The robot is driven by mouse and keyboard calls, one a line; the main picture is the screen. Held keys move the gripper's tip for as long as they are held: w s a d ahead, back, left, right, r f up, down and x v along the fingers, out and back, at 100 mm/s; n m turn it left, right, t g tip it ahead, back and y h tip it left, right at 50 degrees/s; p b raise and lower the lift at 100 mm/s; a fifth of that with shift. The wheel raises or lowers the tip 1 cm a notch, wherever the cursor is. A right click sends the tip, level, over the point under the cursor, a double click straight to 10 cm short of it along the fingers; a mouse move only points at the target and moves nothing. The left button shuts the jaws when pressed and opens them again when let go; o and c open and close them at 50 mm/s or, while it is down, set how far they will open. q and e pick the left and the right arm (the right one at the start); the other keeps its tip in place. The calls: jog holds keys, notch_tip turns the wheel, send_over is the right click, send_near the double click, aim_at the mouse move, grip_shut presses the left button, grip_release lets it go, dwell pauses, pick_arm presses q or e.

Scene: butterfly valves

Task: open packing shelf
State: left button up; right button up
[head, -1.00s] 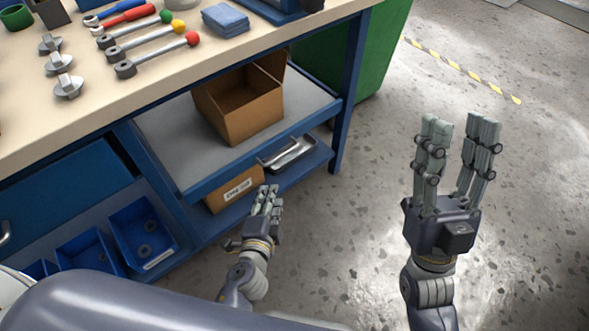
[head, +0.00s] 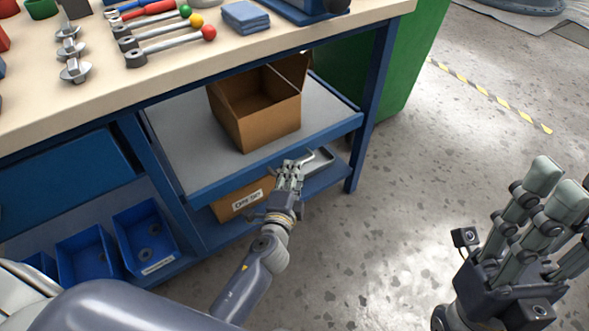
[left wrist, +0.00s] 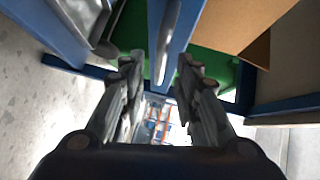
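The packing shelf (head: 172,145) is a blue-edged, grey-topped shelf under the bench. An open cardboard box (head: 262,122) sits on it. A metal bar handle (left wrist: 169,40) runs along the shelf's blue front edge in the left wrist view. My left gripper (head: 293,168) is just in front of that edge in the head view, its fingertips partly covering the handle. In the left wrist view its two finger sides (left wrist: 160,72) are apart, with the handle lined up between them; contact cannot be made out. My right gripper (head: 560,205) is open and empty over the floor at right.
A labelled carton (head: 240,199) and a metal tray (head: 320,161) are on the lower shelf. Blue bins (head: 145,238) stand at lower left. Tools lie on the benchtop (head: 75,102). A green bin (head: 408,65) stands behind the bench leg (head: 372,110). The floor at right is clear.

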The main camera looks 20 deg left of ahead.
pick_arm(q)
jog(key=shift+w+a+f, duration=0.1)
jog(key=shift+w, duration=0.5)
jog(key=shift+w+a+f, duration=0.1)
jog(key=shift+w, duration=0.45)
jog(key=shift+c, duration=0.6)
grip_shut()
jog(key=shift+d, duration=0.1)
